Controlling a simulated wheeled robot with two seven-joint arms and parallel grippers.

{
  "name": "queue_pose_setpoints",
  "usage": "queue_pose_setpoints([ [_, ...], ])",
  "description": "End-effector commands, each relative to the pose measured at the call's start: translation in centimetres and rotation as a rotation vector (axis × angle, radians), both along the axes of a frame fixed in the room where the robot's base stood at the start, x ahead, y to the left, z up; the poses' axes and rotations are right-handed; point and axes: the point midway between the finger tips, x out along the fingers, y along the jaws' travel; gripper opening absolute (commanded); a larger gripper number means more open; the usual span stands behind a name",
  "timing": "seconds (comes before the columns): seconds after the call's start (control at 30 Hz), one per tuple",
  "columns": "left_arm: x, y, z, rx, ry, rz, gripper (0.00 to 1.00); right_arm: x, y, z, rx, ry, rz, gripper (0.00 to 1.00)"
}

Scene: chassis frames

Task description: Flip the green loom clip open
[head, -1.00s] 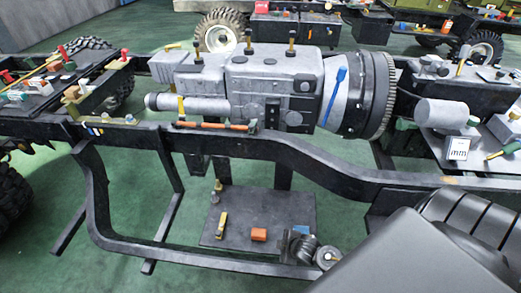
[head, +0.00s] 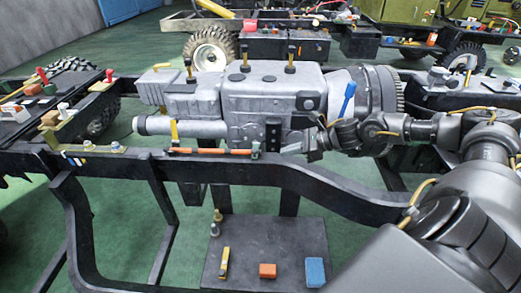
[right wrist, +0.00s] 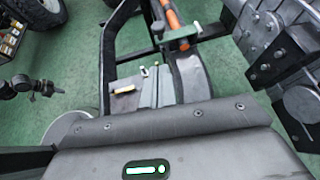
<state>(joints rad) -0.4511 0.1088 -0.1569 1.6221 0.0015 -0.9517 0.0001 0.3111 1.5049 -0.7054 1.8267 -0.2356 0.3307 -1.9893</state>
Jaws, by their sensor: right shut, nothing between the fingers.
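The green loom clip (head: 255,149) sits at the right end of the orange loom (head: 210,151), on the near frame rail below the grey gearbox. In the right wrist view the clip (right wrist: 180,36) is around the orange loom, just ahead of my fingers. Whether its flap is up or down is too small to tell. My right gripper (head: 283,147) comes in from the right, just right of the clip, with a small gap or light touch that I cannot tell apart. Its fingers (right wrist: 156,72) are together and empty. My left gripper is not in view.
The grey gearbox (head: 240,100) rises right behind the clip. The black frame rail (head: 340,184) runs below my right arm. A lower dark plate (head: 250,240) holds an orange block (head: 267,270) and a blue block (head: 315,271). The floor left of the plate is open.

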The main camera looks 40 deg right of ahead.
Motion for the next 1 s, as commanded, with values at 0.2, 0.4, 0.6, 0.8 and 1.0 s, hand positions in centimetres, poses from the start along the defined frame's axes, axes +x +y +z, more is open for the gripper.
queue_pose_setpoints([
  [0.2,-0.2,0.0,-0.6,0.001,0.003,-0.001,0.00,-1.2,-1.8,2.1,-0.106,-0.065,0.100,0.00],
  [0.4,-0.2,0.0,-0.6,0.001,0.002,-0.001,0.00,-1.4,-1.9,2.3,-0.115,-0.071,0.110,0.00],
  [0.6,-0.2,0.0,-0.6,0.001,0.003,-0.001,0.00,-1.2,-1.8,2.2,-0.112,-0.071,0.108,0.00],
  [0.8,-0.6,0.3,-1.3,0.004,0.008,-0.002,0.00,0.0,-0.5,1.4,-0.107,-0.075,0.109,0.00],
  [1.0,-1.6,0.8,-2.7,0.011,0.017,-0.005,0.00,2.3,1.7,-0.3,-0.107,-0.073,0.108,0.00],
])
